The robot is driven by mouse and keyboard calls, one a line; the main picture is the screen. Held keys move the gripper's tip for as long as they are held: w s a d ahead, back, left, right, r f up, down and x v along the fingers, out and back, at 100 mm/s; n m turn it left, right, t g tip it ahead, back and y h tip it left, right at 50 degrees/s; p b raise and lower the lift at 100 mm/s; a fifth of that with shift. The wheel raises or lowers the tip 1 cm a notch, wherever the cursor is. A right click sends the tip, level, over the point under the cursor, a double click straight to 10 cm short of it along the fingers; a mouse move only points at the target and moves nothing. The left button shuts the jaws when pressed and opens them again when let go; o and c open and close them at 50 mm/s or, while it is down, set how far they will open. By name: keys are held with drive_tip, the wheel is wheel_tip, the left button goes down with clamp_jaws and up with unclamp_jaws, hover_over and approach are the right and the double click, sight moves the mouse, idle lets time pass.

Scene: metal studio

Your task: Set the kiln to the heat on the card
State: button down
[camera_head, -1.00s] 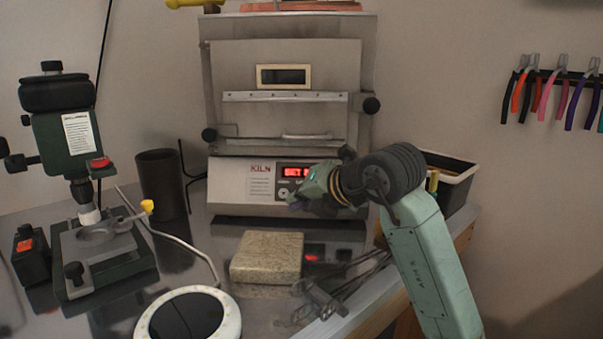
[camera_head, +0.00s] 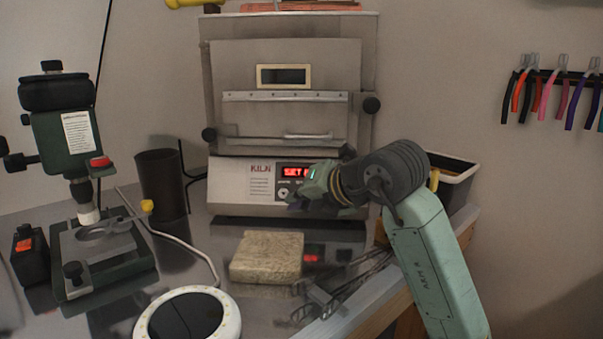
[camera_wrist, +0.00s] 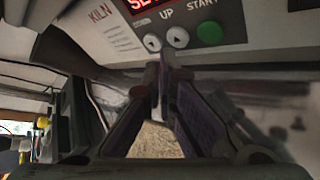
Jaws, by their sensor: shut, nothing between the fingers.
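The kiln (camera_head: 285,110) stands at the back of the bench with its door shut. Its front panel has a red lit display (camera_head: 296,172) that begins with "SET"; my gripper hides the rest. In the wrist view the panel shows two round silver buttons, a left one (camera_wrist: 152,43) and a right one (camera_wrist: 178,37) below the word UP, and a green START button (camera_wrist: 208,33). My gripper (camera_head: 292,203) is shut and empty in front of the panel. In the wrist view its fingertips (camera_wrist: 165,60) are just below the silver buttons; I cannot tell if they touch. I see no readable heat card.
A tan block (camera_head: 267,258) lies in front of the kiln, with metal tongs (camera_head: 322,302) to its right. A white ring lamp (camera_head: 188,318) is at the front. A drill press (camera_head: 75,150) and a dark cylinder (camera_head: 162,185) stand left.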

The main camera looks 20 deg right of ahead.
drive_tip(key=shift+s+a+r, duration=0.4)
drive_tip(key=shift+s, duration=0.4)
drive_tip(key=shift+s+a+r, duration=0.35)
drive_tip(key=shift+s, duration=0.5)
drive_tip(key=shift+s+a+r, duration=0.4)
drive_tip(key=shift+s, duration=0.4)
